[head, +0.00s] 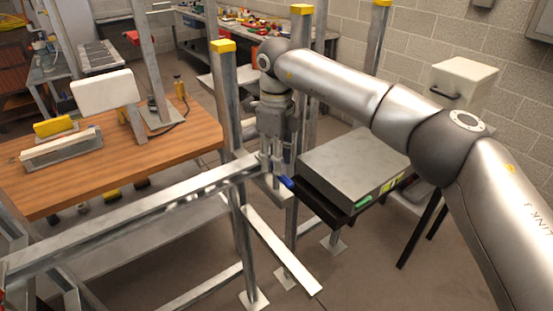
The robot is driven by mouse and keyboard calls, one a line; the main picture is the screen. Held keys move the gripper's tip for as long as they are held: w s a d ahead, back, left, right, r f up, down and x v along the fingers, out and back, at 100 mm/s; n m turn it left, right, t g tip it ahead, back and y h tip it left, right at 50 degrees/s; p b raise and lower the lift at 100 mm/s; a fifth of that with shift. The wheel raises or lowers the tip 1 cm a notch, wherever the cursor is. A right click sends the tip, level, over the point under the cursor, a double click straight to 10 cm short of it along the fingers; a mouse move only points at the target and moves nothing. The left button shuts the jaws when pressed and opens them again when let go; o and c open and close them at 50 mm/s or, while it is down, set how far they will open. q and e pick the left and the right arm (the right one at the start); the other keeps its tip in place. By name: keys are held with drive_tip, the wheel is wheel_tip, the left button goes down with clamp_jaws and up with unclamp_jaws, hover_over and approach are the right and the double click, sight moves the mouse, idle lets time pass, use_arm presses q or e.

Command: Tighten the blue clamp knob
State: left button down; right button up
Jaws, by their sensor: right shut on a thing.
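The blue clamp knob (287,182) is small in the head view, at the right end of a horizontal metal rail (150,203), beside the upright posts. My right gripper (277,172) points down from above with its fingertips at the knob. It is shut on the knob, whose upper part the fingers hide. The rest of the clamp is too small and covered to make out. My left gripper is not in view.
Metal posts with yellow caps (222,46) stand close around the gripper. A grey flat box (354,165) on a dark stand is just right of it. A wooden bench (110,158) is at left. A white box (464,84) stands behind my right arm.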

drive_tip(key=m+b, duration=0.1)
drive_tip(key=m, duration=0.3)
drive_tip(key=shift+m, duration=0.3)
drive_tip(key=m, duration=0.3)
drive_tip(key=shift+m+b, duration=0.4)
drive_tip(key=m, duration=0.3)
drive_tip(key=shift+m+b, duration=0.3)
drive_tip(key=shift+b, duration=0.1)
drive_tip(key=shift+m+b, duration=0.4)
drive_tip(key=shift+m, duration=1.5)
drive_tip(key=shift+r, duration=0.1)
drive_tip(key=o, duration=1)
